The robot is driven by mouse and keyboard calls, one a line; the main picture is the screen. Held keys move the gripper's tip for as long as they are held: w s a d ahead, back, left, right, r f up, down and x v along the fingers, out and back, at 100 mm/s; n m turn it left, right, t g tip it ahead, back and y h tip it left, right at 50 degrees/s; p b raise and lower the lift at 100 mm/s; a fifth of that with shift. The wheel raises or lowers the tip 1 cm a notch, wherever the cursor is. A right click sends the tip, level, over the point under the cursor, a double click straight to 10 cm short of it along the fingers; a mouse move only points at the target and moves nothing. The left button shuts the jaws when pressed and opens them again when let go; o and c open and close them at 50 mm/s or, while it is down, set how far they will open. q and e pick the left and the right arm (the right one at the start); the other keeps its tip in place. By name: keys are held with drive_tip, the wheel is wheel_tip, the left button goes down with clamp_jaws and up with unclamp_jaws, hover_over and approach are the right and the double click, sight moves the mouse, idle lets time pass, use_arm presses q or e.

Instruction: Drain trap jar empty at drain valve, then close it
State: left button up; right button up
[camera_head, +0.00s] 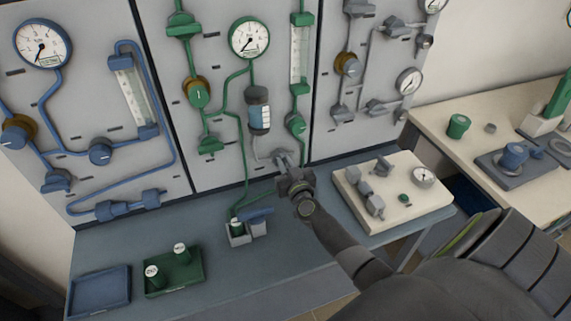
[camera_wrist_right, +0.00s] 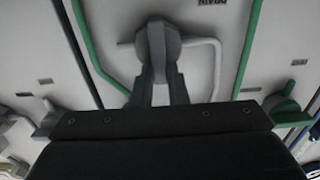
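In the right wrist view, the valve's grey handle (camera_wrist_right: 158,42) stands in front of a pale pipe, beside an upside-down DRAIN label (camera_wrist_right: 212,6). My right gripper (camera_head: 285,160) is at this valve. Its fingers (camera_wrist_right: 160,82) are close together on both sides of the handle and appear shut on it. My left gripper is not in view.
A small holder (camera_head: 238,240) with a green-topped vial stands on the bench below. A green tray (camera_head: 190,280) with two vials and a blue tray (camera_head: 100,295) are at left. A cream valve block (camera_head: 345,185) stands right of my arm. Green tubing runs close to the valve.

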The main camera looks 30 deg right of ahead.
clamp_jaws()
drive_tip(key=shift+s+d+f+m+b, duration=0.1)
drive_tip(key=shift+d+f+m+b, duration=0.25)
drive_tip(key=shift+m, duration=2.6)
drive_tip(key=shift+s+d+f+m+b, duration=0.1)
drive_tip(key=shift+d+f+m+b, duration=0.25)
drive_tip(key=shift+m, duration=2.65)
drive_tip(key=shift+s+d+f+m+b, duration=0.1)
drive_tip(key=shift+d+f+m+b, duration=0.25)
drive_tip(key=shift+m, duration=2.6)
drive_tip(key=o, duration=0.6)
unclamp_jaws()
drive_tip(key=shift+o, duration=0.2)
